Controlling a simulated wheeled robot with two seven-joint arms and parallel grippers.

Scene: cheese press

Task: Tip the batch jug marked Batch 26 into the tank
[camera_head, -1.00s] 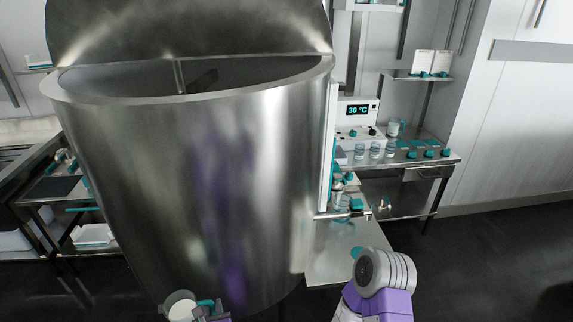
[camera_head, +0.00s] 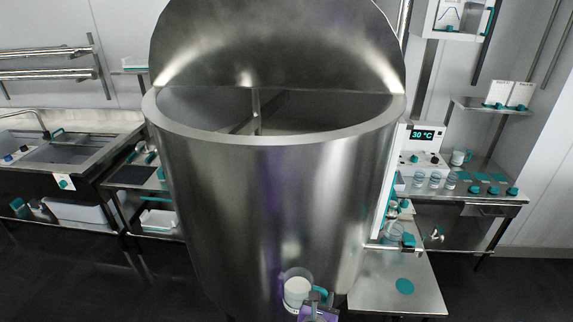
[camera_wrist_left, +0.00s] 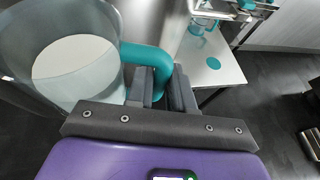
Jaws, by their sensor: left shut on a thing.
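The tank (camera_head: 320,200) is a large steel vat in the middle of the head view, its front half open and a raised lid (camera_head: 280,45) behind the rim. A clear jug (camera_head: 296,289) holding white liquid is upright at the bottom of the head view, in front of the tank wall and well below the rim. My left gripper (camera_head: 319,299) is shut on its teal handle. In the left wrist view the jug (camera_wrist_left: 75,60) fills the upper left, with the fingers on the handle. No batch marking is readable. My right gripper is out of view.
A low steel table (camera_head: 390,292) with a round teal mat (camera_head: 404,286) stands right of the tank. Behind it, a bench (camera_head: 480,195) holds several small jars and a 30 °C display (camera_head: 422,134). A sink (camera_head: 75,150) is at the left. Dark floor is clear at the lower left.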

